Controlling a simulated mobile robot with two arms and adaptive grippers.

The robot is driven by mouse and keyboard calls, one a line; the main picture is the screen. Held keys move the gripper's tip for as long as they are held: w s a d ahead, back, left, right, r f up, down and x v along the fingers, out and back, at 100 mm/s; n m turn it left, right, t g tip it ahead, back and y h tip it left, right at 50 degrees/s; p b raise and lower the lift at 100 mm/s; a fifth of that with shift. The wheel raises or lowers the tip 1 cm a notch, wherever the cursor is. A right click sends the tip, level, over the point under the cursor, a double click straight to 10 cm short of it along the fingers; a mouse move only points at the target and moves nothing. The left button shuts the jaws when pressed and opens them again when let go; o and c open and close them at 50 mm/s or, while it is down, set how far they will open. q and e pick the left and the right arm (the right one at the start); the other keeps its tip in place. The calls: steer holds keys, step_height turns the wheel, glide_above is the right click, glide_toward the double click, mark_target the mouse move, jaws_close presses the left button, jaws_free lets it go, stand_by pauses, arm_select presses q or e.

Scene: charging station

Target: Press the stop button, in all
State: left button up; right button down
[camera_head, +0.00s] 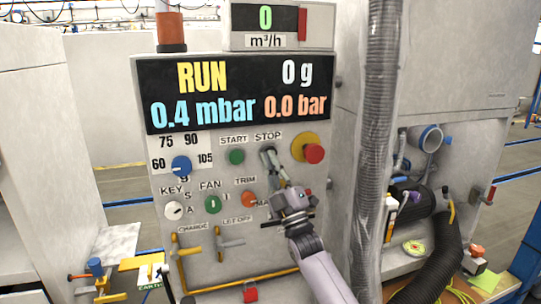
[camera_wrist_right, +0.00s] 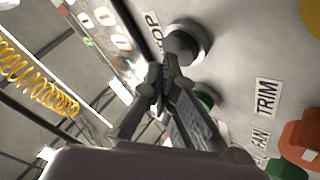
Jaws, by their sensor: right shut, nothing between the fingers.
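The stop button (camera_wrist_right: 184,43) is a dark round button on a pale collar in the right wrist view, beside its partly cut-off label. The display (camera_head: 236,92) reads RUN. My left gripper is not in view.
The green START button (camera_head: 236,157) is left of STOP. The red emergency knob (camera_head: 314,153) on a yellow base is to the right. The orange TRIM knob (camera_head: 249,199) is below. A grey corrugated hose (camera_head: 379,130) hangs right of the panel.

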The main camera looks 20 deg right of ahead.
steer(key=shift+w+b, duration=0.4)
steer(key=shift+w, duration=0.05)
stand_by(0.3)
steer(key=shift+s, duration=0.1)
steer(key=shift+s+p, duration=0.6)
steer(key=shift+s, duration=0.2)
steer(key=shift+s+d+p, duration=0.1)
steer(key=shift+s+p, duration=1.5)
steer(key=shift+s, duration=0.9)
